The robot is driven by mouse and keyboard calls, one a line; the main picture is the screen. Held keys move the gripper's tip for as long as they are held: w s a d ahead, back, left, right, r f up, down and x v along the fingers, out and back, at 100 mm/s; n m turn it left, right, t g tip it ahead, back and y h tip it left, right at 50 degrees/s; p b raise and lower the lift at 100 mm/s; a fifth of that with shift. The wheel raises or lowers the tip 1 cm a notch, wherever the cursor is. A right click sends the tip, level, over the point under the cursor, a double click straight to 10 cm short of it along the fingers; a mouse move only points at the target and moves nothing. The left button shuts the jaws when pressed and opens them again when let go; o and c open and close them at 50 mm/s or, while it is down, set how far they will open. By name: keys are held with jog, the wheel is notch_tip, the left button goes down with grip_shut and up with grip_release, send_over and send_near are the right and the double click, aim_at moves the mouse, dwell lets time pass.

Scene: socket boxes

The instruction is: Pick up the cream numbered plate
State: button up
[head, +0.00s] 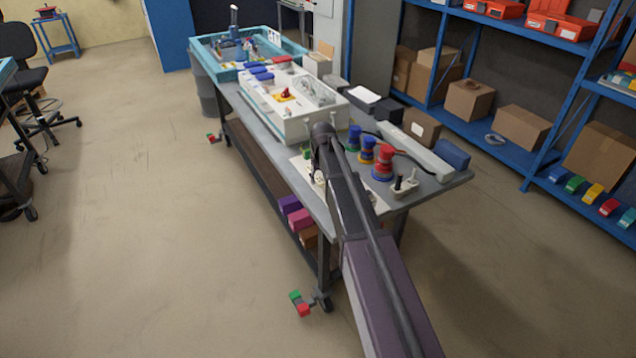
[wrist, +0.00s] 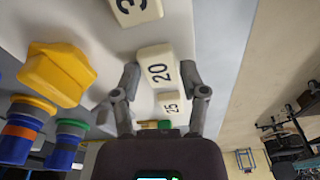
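Several cream numbered plates show in the wrist view. The one marked 20 (wrist: 156,66) lies between my fingertips, one marked 25 (wrist: 172,106) is nearer the gripper's body, and one with a 3 showing (wrist: 134,8) is cut off at the top edge. My gripper (wrist: 160,68) is open, with one finger on either side of the 20 plate. Small gaps seem to show between the fingers and the plate; whether either finger touches it I cannot tell. In the head view my arm hides most of the gripper and the plates.
A yellow block (wrist: 58,72) and coloured stacked spools (wrist: 20,130) stand left of the gripper in the wrist view. In the head view, a red spool (head: 385,160), a white box (head: 300,118) and a blue crate (head: 228,71) stand on the grey table (head: 440,188).

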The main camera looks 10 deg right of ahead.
aim_at(319, 179)
jog(key=c, duration=0.3)
jog(key=shift+c, duration=0.2)
jog(key=shift+r, duration=0.15)
notch_tip(319, 179, up, 3)
jog(key=p, duration=0.3)
jog(key=shift+r+p, duration=0.15)
jog(key=shift+p, duration=0.15)
jog(key=s, duration=0.5)
jog(key=s+r+p, duration=0.1)
jog(key=s, duration=0.4)
jog(key=s+d, duration=0.1)
jog(key=s, duration=0.5)
jog(key=shift+r, duration=0.2)
jog(key=shift+r+p, duration=0.8)
jog(key=shift+p, duration=0.15)
